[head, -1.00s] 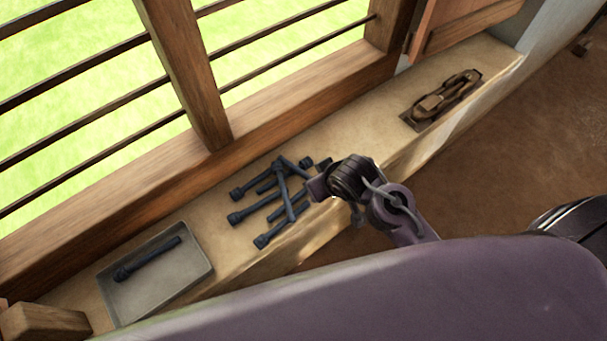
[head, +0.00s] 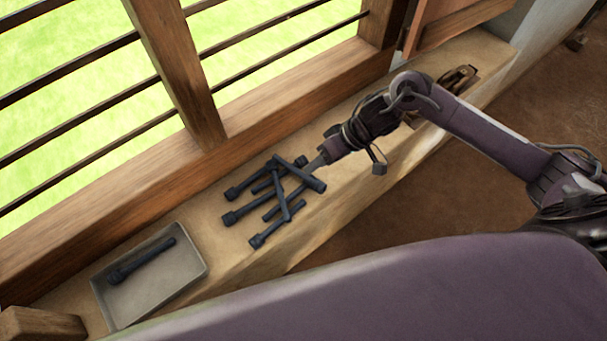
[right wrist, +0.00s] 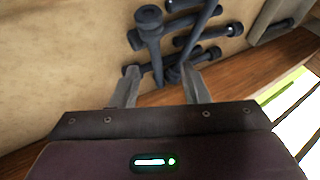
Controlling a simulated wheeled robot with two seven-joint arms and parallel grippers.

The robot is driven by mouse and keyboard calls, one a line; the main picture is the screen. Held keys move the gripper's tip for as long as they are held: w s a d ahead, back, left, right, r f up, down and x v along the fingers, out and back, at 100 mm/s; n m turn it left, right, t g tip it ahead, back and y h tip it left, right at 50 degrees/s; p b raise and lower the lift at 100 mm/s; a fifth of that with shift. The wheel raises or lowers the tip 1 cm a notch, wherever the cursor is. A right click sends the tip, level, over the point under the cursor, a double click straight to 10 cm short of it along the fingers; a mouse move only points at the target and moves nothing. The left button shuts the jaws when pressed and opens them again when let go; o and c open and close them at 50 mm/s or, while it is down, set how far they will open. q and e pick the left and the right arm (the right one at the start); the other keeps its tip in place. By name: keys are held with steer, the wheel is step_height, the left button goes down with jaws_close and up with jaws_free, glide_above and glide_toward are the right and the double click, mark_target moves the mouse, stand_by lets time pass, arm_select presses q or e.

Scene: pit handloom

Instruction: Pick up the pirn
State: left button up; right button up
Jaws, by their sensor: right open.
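Several dark blue-grey pirns lie in a crossed pile (head: 283,207) on the window ledge. One more pirn (head: 142,261) lies alone in a shallow grey tray. My right gripper (head: 318,162) reaches in from the right to the pile's right end, its fingers partly hidden in the head view. In the right wrist view my right gripper (right wrist: 160,82) is open, its fingers pointing at the pile. One pirn (right wrist: 150,38) there runs down toward the gap between the fingers, with others crossing behind it. I cannot tell whether the fingers touch any pirn. My left gripper is not in view.
The grey tray (head: 195,283) stands on the ledge at lower left, near a wooden block (head: 40,325). A wooden window frame (head: 180,70) with dark bars borders the ledge. A brown wooden item (head: 458,78) lies at the far right end, partly behind my arm.

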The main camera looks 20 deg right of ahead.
mark_target(298, 172)
steer(key=x, duration=0.3)
steer(key=w+x, duration=0.1)
steer(key=x, duration=0.2)
steer(key=shift+w+a+f, duration=0.1)
steer(key=shift+w+f, duration=0.1)
steer(key=shift+f, duration=0.1)
jaws_close()
